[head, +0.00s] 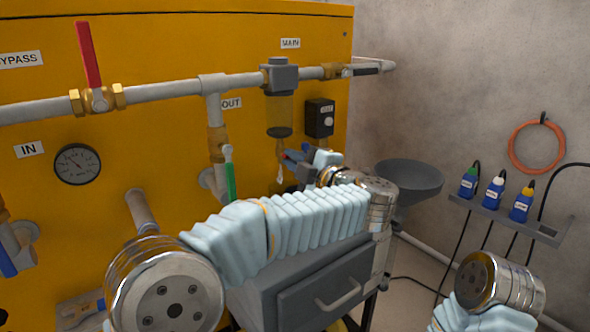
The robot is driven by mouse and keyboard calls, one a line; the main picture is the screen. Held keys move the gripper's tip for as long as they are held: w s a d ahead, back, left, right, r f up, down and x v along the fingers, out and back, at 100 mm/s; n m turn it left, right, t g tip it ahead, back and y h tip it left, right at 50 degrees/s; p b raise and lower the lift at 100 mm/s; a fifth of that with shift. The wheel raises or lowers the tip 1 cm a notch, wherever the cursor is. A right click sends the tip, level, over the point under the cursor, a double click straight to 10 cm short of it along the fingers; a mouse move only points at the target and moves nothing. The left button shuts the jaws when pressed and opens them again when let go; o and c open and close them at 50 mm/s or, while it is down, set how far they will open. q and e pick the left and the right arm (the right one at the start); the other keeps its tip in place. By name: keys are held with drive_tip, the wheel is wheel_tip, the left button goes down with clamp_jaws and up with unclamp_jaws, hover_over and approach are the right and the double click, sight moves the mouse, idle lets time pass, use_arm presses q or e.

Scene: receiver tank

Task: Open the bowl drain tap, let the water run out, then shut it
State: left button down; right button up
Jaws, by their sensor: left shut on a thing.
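The filter bowl (279,112), amber with a grey head and dark bottom cap, hangs under the main pipe on the yellow panel. The small brass drain tap (280,147) sits below it. My left gripper (287,156) reaches in from the right at the tap and is shut on it; the fingers hide most of the tap, and its handle position cannot be told. A small pale, narrow shape hangs just below the tap; whether it is water is unclear. The right gripper is out of view; only part of my right arm shows at the lower right.
A red-handled valve (90,60) and a green-handled valve (229,170) are on the pipes to the left. A black switch box (320,118) is close right of the bowl. A grey funnel (410,175), a grey drawer cabinet (325,285) and a bottle shelf (510,220) stand right and below.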

use_arm(q)
drive_tip(key=shift+f+n+b, duration=0.15)
drive_tip(key=shift+n+b, duration=0.65)
drive_tip(key=shift+n, duration=1)
drive_tip(key=c, duration=1.2)
unclamp_jaws()
drive_tip(key=p+v, duration=0.1)
drive_tip(key=v, duration=1.2)
drive_tip(key=shift+s+d, duration=0.25)
drive_tip(key=shift+s, duration=0.1)
